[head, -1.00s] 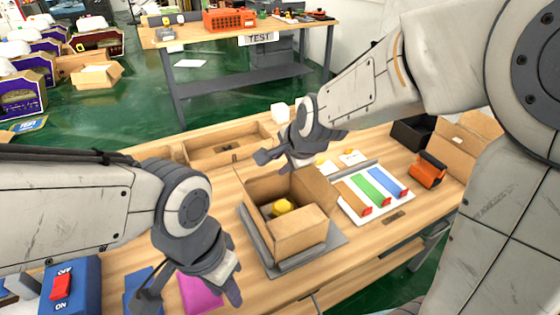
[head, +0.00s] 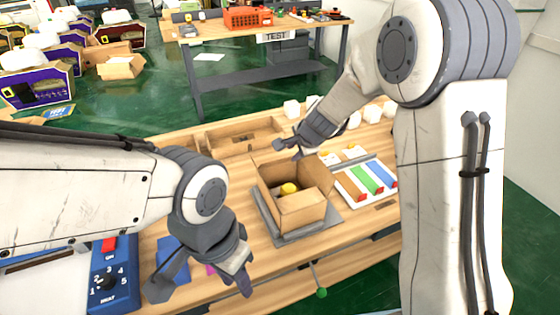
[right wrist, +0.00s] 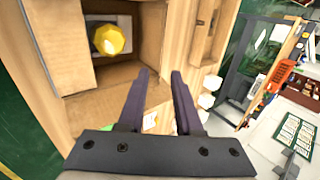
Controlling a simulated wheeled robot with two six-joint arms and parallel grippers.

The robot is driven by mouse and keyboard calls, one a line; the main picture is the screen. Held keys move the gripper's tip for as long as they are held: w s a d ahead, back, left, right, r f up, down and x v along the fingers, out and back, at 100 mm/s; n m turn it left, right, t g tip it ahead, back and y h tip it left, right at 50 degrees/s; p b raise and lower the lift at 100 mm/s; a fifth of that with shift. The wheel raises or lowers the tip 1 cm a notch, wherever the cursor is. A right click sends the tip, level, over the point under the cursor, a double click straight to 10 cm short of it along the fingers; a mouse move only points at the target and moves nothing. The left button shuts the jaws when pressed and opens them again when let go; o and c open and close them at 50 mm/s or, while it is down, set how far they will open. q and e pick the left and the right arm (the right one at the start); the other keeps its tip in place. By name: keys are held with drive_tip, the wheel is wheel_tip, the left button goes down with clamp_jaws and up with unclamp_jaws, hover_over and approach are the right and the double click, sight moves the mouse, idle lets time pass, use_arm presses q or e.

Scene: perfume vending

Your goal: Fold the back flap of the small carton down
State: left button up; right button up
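The small brown carton (head: 301,213) stands open on a grey plate (head: 327,229) on the wooden table. A yellow object (head: 289,188) sits inside it and also shows in the right wrist view (right wrist: 109,39). A flap stands raised at the carton's right side; I cannot clearly make out the back flap's angle. My right gripper (head: 287,149) is above the carton's back edge. In the right wrist view its fingers (right wrist: 160,75) are apart with nothing between them, beside the carton wall. My left gripper (head: 203,285) is open and empty, left of and nearer than the carton.
A white tray with brown, green and blue strips (head: 366,180) lies right of the carton. A shallow wooden tray (head: 243,134) is behind it. A blue control box (head: 115,275) is at front left. White items (head: 291,108) stand along the back edge.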

drive_tip(key=b, duration=0.2)
approach(277, 164)
drive_tip(key=x, duration=0.4)
drive_tip(key=shift+w+f, duration=0.2)
drive_tip(key=shift+f, duration=0.15)
clamp_jaws()
drive_tip(key=shift+s+d+f, duration=0.1)
drive_tip(key=shift+d+f, duration=0.05)
idle(0.8)
